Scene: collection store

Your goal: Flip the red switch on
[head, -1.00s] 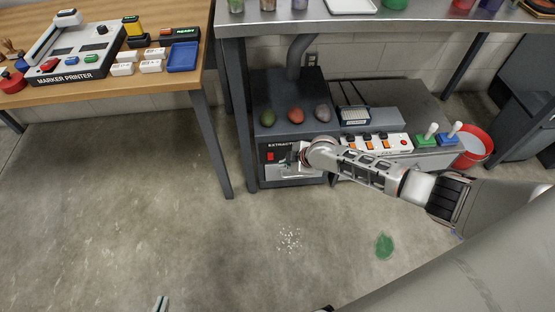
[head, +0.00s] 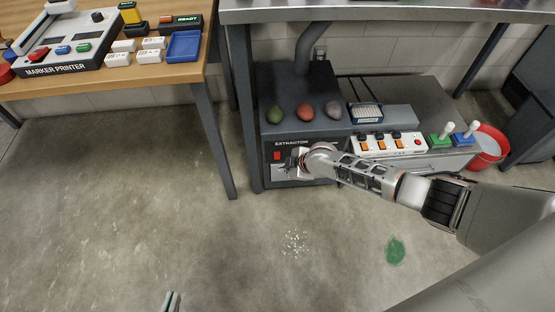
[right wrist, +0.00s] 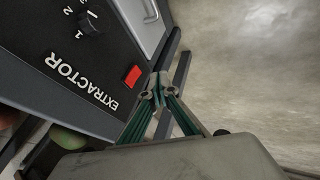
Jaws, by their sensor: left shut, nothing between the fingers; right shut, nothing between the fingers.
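The red switch (head: 277,155) is a small red rocker on the front panel of the dark grey extractor (head: 300,90), under its lettering. In the right wrist view the red switch (right wrist: 132,76) is close by the fingertips. My right gripper (right wrist: 158,88) is shut and empty, its tips just beside the switch with a small gap showing; I cannot tell the depth. In the head view my right gripper (head: 283,169) is in front of the panel, below and right of the switch. My left gripper (head: 171,301) is shut at the bottom edge, away from everything.
A numbered dial (right wrist: 88,22) is on the same panel. A white power strip (head: 388,144) with orange switches and green and blue lever boxes are to the right. A wooden table (head: 110,88) with a marker printer is at left. The floor in front is open.

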